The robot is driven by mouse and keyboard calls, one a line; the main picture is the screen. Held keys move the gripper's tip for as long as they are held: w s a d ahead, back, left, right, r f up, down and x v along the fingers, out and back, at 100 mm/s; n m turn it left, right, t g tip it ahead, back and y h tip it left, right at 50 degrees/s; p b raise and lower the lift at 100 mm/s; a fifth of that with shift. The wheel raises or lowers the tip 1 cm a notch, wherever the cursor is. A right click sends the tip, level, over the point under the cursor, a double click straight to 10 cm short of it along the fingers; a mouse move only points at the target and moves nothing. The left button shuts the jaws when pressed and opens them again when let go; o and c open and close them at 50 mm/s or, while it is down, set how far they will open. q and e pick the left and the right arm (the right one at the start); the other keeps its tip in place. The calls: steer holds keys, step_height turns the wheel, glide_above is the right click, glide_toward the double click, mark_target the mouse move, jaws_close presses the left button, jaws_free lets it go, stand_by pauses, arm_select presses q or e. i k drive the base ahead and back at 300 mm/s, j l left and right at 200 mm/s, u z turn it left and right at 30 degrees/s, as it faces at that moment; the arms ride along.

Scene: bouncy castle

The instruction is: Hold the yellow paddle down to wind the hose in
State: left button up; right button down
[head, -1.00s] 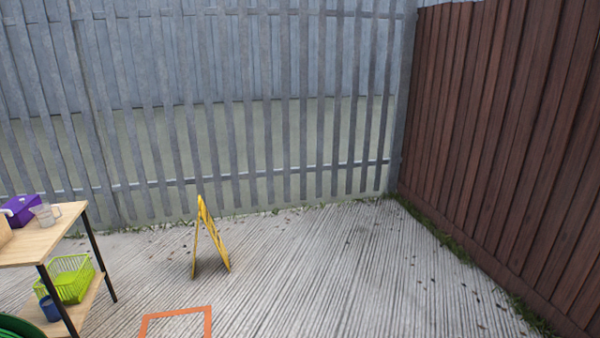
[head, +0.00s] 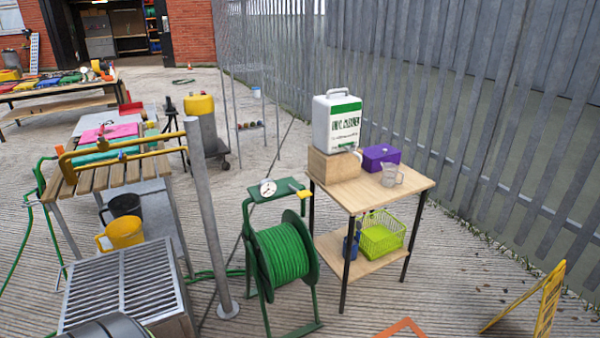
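The green hose reel (head: 284,254) stands on a green frame in the middle of the head view, with green hose wound on its drum. On top of the frame is a small green plate with a round white gauge (head: 268,188). The yellow paddle (head: 303,194) sticks out at the right end of that plate on a short green arm. Green hose (head: 215,274) runs along the ground to the left of the reel. Neither of my grippers is in the view.
A grey post (head: 207,220) and metal grate (head: 125,285) are left. A yellow sign (head: 547,300) stands at lower right.

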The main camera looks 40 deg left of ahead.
mark_target(305, 193)
steer(key=i+u, duration=0.15)
steer(key=u, duration=0.3)
steer(key=i+l+u, duration=0.1)
steer(key=u, duration=0.4)
steer(key=i+l+u, duration=0.15)
steer(key=u, duration=0.3)
steer(key=i+l+u, duration=0.2)
steer(key=u, duration=0.3)
steer(key=i+l+u, duration=0.2)
steer(key=u, duration=0.25)
steer(key=i+l+u, duration=0.2)
steer(key=u, duration=0.25)
